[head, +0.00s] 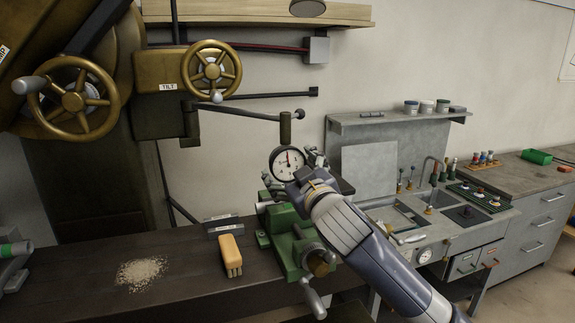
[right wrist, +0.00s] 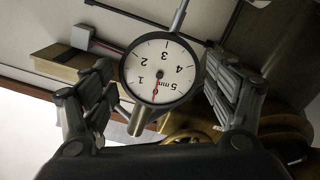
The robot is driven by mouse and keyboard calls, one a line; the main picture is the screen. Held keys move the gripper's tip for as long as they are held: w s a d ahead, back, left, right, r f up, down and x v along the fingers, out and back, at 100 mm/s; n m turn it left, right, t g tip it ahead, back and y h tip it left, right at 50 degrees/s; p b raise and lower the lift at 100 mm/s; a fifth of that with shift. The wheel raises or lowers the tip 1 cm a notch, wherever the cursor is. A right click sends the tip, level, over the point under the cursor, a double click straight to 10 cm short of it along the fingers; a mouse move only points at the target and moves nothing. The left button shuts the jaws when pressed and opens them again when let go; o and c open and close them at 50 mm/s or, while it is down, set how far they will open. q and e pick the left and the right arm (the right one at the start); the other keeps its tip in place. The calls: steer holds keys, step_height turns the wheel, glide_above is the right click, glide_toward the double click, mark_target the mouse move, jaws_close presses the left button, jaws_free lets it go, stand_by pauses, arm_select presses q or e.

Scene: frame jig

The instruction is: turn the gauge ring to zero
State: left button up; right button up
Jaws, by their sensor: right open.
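The dial gauge (head: 287,163) has a white face and a dark ring, and hangs from an arm above the green vise. It also shows in the right wrist view (right wrist: 160,70), with numbers 1 to 5 and a red needle pointing between the 1 and the 5. My right gripper (head: 308,170) is close to the gauge's right side. In the right wrist view, its open fingers (right wrist: 160,95) stand to the left and right of the dial, and I see no clear contact with the ring. My left gripper is not in view.
The green vise (head: 287,238) stands on the dark bench (head: 190,280), below the gauge. A brush (head: 231,252) and a pile of shavings (head: 142,271) lie to its left. Machine handwheels (head: 212,71) are at the upper left. A grey sink counter (head: 480,229) is at the right.

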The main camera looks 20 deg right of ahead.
steer(key=s, duration=0.6)
steer(key=shift+s+d+p, duration=0.15)
steer(key=shift+s+p, duration=0.25)
